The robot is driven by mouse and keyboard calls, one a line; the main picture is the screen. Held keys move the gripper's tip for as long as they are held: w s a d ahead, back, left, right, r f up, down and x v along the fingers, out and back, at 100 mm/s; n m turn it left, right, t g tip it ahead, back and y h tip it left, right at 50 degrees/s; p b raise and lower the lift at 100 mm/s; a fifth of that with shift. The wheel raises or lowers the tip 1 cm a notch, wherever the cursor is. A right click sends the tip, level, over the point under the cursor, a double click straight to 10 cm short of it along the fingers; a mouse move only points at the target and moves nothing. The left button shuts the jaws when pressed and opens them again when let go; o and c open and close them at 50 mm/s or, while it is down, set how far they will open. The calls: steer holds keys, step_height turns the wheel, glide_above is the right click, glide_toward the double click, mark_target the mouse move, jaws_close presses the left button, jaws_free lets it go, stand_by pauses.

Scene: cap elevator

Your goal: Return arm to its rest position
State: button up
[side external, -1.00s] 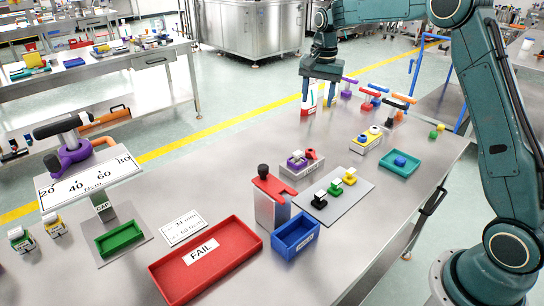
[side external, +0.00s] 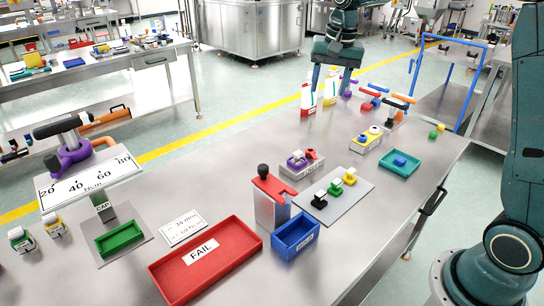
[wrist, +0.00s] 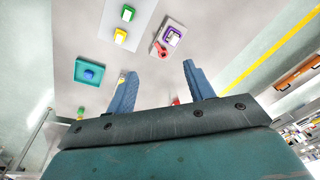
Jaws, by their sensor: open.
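My gripper (side external: 334,84) is open at the far end of the bench, above and just behind two bottles. Its two blue fingers (wrist: 158,82) stand apart with nothing held between them in the wrist view. The white bottle with red (side external: 307,99) and the white bottle with yellow (side external: 330,91) stand upright on the bench near the fingers. Whether a finger touches either bottle cannot be told. In the wrist view the bottles are mostly hidden by the fingers and gripper body.
Coloured T-handled tools (side external: 374,97) stand right of the gripper. Nearer are a yellow-capped fixture (side external: 365,143), a teal tray (side external: 399,170), a grey plate (side external: 350,205), a blue bin (side external: 296,240) and a red FAIL tray (side external: 165,268). A blue frame (side external: 413,75) rises beyond the bench's right edge.

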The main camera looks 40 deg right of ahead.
steer(key=shift+s, duration=0.1)
stand_by(0.3)
steer(key=s+a+r+n+t, duration=0.1)
steer(key=s+a+r+n, duration=0.15)
steer(key=s, duration=0.45)
steer(key=s+a+r+n+t, duration=0.1)
steer(key=s+a+r+n, duration=0.15)
steer(key=s, duration=0.45)
steer(key=s+a+f+n, duration=0.2)
steer(key=s, duration=0.5)
steer(key=s+a+f+n+t, duration=0.1)
steer(key=s+a+f+n, duration=0.1)
steer(key=s, duration=0.5)
steer(key=shift+f+n+t, duration=0.3)
steer(key=shift+f, duration=0.1)
